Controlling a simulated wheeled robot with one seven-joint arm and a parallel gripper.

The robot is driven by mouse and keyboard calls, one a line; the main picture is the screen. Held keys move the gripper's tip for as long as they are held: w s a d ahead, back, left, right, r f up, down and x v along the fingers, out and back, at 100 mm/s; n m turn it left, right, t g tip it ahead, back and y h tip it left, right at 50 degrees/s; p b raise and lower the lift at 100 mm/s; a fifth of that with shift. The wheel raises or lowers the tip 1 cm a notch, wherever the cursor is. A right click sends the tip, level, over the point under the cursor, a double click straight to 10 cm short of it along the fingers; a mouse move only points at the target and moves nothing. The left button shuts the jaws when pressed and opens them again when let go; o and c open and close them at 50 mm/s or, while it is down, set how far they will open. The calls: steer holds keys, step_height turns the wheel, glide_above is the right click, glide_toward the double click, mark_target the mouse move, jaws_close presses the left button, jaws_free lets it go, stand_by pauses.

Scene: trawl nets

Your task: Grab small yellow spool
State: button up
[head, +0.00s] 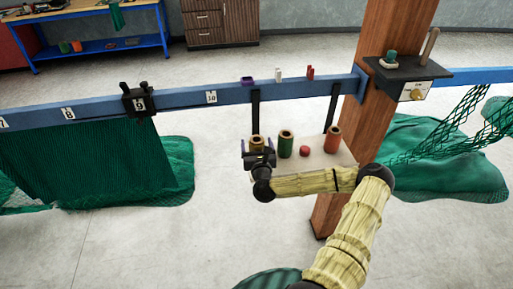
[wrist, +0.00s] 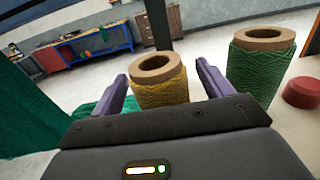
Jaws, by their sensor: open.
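The small yellow spool (head: 257,140) stands upright at the left end of a small hanging shelf (head: 330,155). In the wrist view the yellow spool (wrist: 160,84) stands between the two purple fingers of my gripper (wrist: 160,88), with a brown cardboard core showing on top. My gripper (head: 259,158) is open, with a finger on each side of the spool. I cannot tell whether either finger touches it. The spool's lower part is hidden behind the gripper body in the wrist view.
A green spool (head: 286,143) stands close to the right, then a red round object (head: 304,151) and an orange spool (head: 332,139). A blue rail (head: 190,98) runs behind and above the shelf. A wooden post (head: 376,80) stands at the right. Green nets (head: 90,165) hang at the left.

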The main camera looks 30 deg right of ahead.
stand_by(0.5)
steer(key=shift+w, duration=0.15)
steer(key=c, duration=1.1)
steer(key=shift+d+r, duration=0.1)
steer(key=shift+d, duration=0.05)
step_height(320, 180, up, 10)
steer(key=shift+f+b, duration=0.1)
steer(key=shift+b, duration=0.65)
steer(key=shift+a, duration=0.2)
